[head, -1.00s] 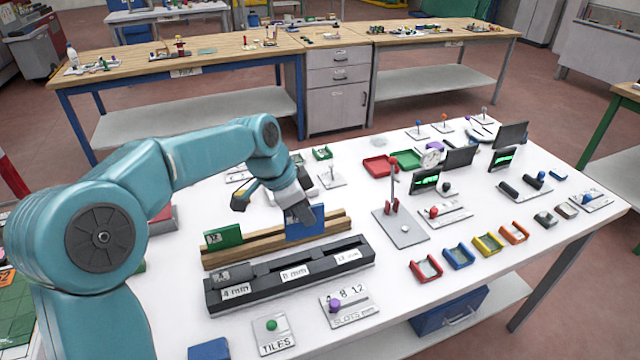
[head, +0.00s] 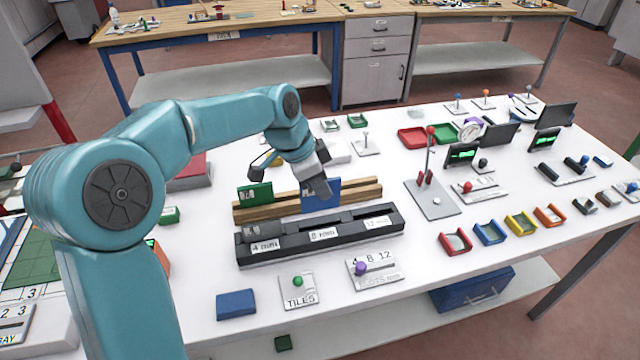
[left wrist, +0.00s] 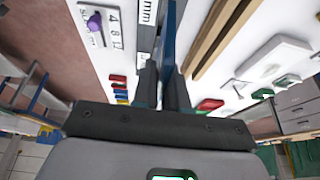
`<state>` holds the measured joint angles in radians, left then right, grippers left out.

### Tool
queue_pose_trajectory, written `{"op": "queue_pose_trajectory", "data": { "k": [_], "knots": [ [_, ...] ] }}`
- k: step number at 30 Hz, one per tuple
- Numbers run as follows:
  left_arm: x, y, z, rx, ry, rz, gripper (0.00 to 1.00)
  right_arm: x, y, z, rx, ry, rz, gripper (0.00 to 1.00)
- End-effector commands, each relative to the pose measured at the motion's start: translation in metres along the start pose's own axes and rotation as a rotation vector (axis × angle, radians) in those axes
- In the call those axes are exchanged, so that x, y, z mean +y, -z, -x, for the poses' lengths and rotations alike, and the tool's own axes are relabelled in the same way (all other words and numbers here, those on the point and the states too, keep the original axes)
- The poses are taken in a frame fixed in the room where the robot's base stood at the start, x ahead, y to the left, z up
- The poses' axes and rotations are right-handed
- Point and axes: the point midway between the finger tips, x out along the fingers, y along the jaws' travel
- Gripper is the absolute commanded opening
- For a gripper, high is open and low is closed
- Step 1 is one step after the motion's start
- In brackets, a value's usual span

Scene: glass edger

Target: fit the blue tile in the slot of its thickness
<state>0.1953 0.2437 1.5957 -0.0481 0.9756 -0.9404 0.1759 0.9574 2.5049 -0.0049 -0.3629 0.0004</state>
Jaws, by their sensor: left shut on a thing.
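The blue tile (head: 320,198) stands upright at the right part of the wooden rack (head: 290,207). It covers part of the front rail in the head view; I cannot tell if its lower edge is clear of the rack. My left gripper (head: 322,186) is shut on its top. In the left wrist view the blue tile (left wrist: 170,45) shows edge-on between the fingers (left wrist: 165,90). The black slot block (head: 320,234) lies in front of the rack, with labels starting 4, 8 and 12. A grey piece (head: 265,230) sits at its left slot. My right gripper is out of view.
A green tile (head: 255,194) stands at the rack's left. In front of the block are a TILES plate (head: 298,292), a SLOTS plate (head: 374,270) and a blue block (head: 236,304). A grey stand with a red-knobbed rod (head: 432,200) is to the right.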

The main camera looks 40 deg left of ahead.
Motion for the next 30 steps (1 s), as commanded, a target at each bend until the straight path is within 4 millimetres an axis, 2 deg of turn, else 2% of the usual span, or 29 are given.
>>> {"op": "queue_pose_trajectory", "data": {
  "k": [1, 18, 23, 30],
  "knots": [
    [0.000, -0.004, -0.009, 0.000, 0.000, 0.000, 0.00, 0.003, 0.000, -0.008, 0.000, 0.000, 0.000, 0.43],
    [0.004, -0.029, -0.065, 0.000, 0.000, 0.000, 0.00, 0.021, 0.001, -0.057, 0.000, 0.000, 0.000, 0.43],
    [0.004, -0.032, -0.073, 0.000, 0.000, 0.000, 0.00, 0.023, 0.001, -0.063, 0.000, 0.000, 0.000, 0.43],
    [0.004, -0.032, -0.073, 0.000, 0.000, 0.000, 0.00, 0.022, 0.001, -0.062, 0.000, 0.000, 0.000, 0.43]
  ]
}}
